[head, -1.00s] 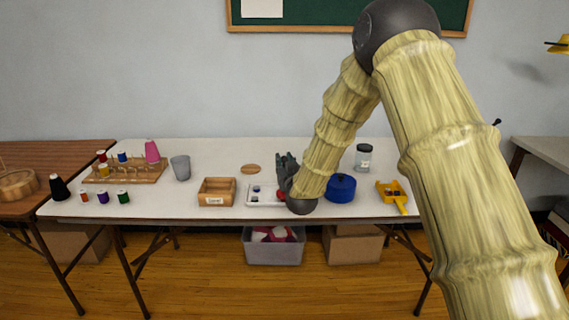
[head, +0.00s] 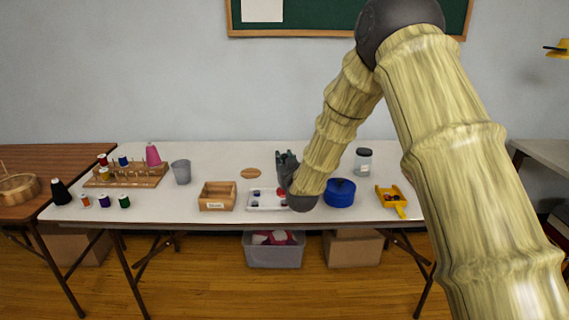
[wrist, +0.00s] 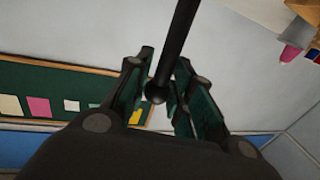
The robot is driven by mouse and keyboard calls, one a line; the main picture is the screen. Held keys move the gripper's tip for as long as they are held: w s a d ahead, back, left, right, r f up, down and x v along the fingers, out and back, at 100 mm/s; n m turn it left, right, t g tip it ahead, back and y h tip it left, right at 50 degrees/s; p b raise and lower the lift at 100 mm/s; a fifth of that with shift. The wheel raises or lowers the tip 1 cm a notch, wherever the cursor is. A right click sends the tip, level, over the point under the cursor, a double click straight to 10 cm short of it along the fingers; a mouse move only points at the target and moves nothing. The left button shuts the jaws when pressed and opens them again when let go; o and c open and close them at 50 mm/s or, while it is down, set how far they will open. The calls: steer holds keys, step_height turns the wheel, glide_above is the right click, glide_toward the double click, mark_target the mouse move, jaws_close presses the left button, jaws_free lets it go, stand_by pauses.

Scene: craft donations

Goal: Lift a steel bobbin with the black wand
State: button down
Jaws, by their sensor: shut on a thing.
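My gripper (wrist: 160,88) is shut on the black wand (wrist: 178,40), a thin dark rod with a round knob between the fingers in the wrist view. The rod runs out toward the top of that view. The wand cannot be made out in the head view. Part of the tray is hidden by my wrist.
A wooden box (head: 217,197) stands left of the tray, and a blue pot (head: 340,193) close on its right. A yellow scoop (head: 392,199), a lidded jar (head: 363,162), a grey cup (head: 181,172) and a spool rack (head: 125,178) share the table.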

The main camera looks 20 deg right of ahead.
mark_target(284, 154)
steer(key=shift+r+p, duration=0.95)
steer(key=shift+r, duration=1.2)
